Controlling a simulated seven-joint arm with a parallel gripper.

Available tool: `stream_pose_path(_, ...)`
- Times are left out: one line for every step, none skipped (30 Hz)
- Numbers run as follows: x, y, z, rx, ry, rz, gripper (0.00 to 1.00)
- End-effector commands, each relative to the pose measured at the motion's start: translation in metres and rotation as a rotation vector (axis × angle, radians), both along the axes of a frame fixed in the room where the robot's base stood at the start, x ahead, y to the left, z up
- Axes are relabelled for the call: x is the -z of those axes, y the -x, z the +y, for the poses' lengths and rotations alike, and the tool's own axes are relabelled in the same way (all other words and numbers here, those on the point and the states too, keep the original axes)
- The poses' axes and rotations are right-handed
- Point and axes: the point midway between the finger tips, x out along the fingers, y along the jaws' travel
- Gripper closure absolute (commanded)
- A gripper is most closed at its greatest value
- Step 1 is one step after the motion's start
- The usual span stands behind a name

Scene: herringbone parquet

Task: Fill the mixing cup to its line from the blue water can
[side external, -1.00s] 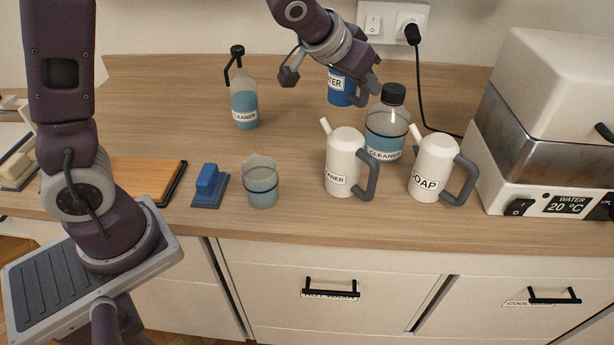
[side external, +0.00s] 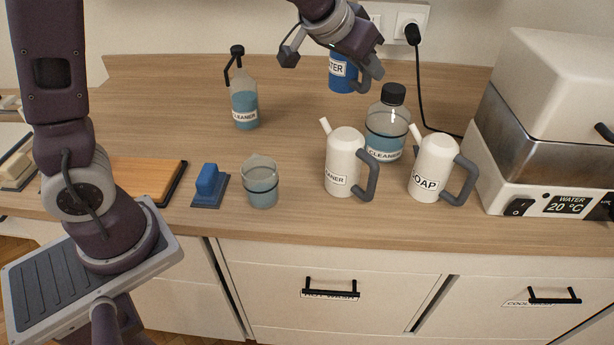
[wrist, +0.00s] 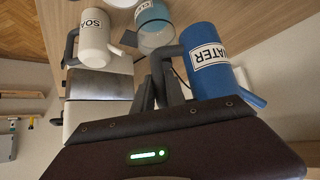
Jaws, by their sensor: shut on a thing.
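The blue water can (side external: 343,70), labelled "WATER", is off the counter at the back, partly hidden by my gripper (side external: 368,72). In the wrist view, my gripper (wrist: 160,88) is shut on the handle of the blue can (wrist: 207,62), which stands beside the fingers. The mixing cup (side external: 261,184) is a clear beaker on the counter front, left of centre, with blue-grey liquid in it and a dark line around it. I cannot tell exactly how the liquid level sits against the line. The can is well behind and right of the cup.
A white CLEANER can (side external: 343,165), a capped CLEANER bottle (side external: 386,135) and a white SOAP can (side external: 433,170) stand right of the cup. A CLEANER pump bottle (side external: 244,103) is behind it; a blue block (side external: 208,183) is left. The back middle counter is clear.

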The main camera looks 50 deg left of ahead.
Motion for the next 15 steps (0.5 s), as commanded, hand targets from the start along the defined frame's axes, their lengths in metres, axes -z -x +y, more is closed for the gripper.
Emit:
stream_pose_path(0.015,0.001,-0.001,0.004,-0.001,0.004,1.00)
stream_pose_path(0.021,0.001,-0.002,0.005,-0.002,0.003,1.00)
stream_pose_path(0.027,0.002,-0.001,0.005,-0.002,0.001,1.00)
stream_pose_path(0.029,0.002,-0.002,0.006,-0.001,-0.001,1.00)
stream_pose_path(0.030,0.002,-0.001,0.004,0.000,-0.002,1.00)
stream_pose_path(0.030,0.001,-0.001,0.004,0.001,-0.004,1.00)
stream_pose_path(0.030,0.001,-0.001,0.003,0.000,-0.004,1.00)
stream_pose_path(0.029,0.001,-0.001,0.003,0.000,-0.004,1.00)
stream_pose_path(0.029,0.001,-0.001,0.003,0.000,-0.004,1.00)
stream_pose_path(0.029,0.001,-0.001,0.003,0.000,-0.004,1.00)
stream_pose_path(0.029,0.001,-0.001,0.004,0.001,-0.004,1.00)
stream_pose_path(0.029,0.001,-0.001,0.005,-0.001,-0.004,1.00)
stream_pose_path(0.029,0.001,-0.001,0.004,0.001,-0.005,1.00)
stream_pose_path(0.029,0.001,-0.001,0.004,0.001,-0.004,1.00)
stream_pose_path(0.029,0.001,-0.001,0.004,0.000,-0.004,1.00)
